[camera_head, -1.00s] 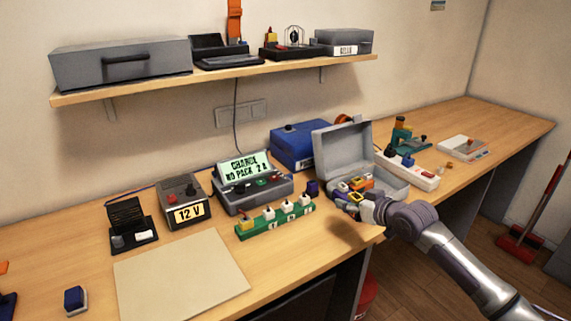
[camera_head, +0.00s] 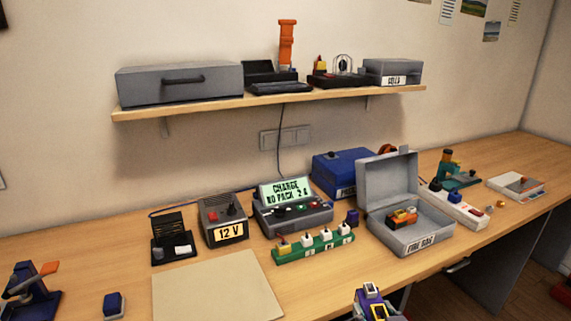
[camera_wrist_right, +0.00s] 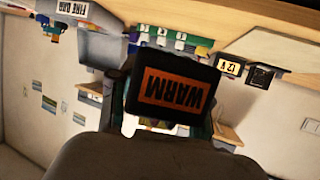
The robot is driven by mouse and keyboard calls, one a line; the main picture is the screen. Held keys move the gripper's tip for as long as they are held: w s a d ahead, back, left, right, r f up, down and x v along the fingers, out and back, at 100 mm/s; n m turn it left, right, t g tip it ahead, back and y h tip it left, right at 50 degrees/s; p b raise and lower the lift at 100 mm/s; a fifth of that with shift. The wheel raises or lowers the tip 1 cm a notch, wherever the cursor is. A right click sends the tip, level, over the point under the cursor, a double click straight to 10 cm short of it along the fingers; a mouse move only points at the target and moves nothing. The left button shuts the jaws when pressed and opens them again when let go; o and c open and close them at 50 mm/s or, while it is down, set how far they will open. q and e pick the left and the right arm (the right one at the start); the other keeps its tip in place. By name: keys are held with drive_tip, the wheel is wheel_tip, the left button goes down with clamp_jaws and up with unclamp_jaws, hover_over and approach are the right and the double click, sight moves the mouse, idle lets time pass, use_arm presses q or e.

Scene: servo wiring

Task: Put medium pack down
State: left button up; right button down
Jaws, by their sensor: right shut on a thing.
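My right gripper (camera_head: 370,303) is at the bottom edge of the head view, in front of the bench's front edge and mostly cut off. It is shut on a dark pack (camera_wrist_right: 170,90), which fills the middle of the right wrist view and bears an orange label reading WARM. I take this to be the medium pack, but its size class cannot be read. In the head view the held pack is hard to tell from the fingers. My left gripper is not in view.
An open grey box (camera_head: 425,246) marked FIRE holds an orange pack (camera_head: 402,217). Left of it are a green strip (camera_head: 285,256) with several white blocks, a charger (camera_head: 291,219) and a 12 V unit (camera_head: 223,221). A bare beige mat (camera_head: 215,290) lies at front; a blue block (camera_head: 114,304) is left of it.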

sight(363, 300)
drive_tip(key=w+f, duration=0.1)
drive_tip(key=w, duration=0.1)
drive_tip(key=w+f+n+y, duration=0.1)
drive_tip(key=w, duration=0.1)
drive_tip(key=w+f+n+y, duration=0.1)
drive_tip(key=w, duration=0.1)
drive_tip(key=shift+f, duration=0.2)
drive_tip(key=w+d+r+n+y, duration=0.1)
drive_tip(key=w+d+r, duration=0.2)
drive_tip(key=w+d, duration=0.9)
drive_tip(key=w, duration=0.4)
drive_tip(key=shift+d+r+g+y, duration=0.15)
drive_tip(key=shift+d+g+y, duration=0.15)
drive_tip(key=shift+y, duration=0.1)
drive_tip(key=shift+w, duration=0.1)
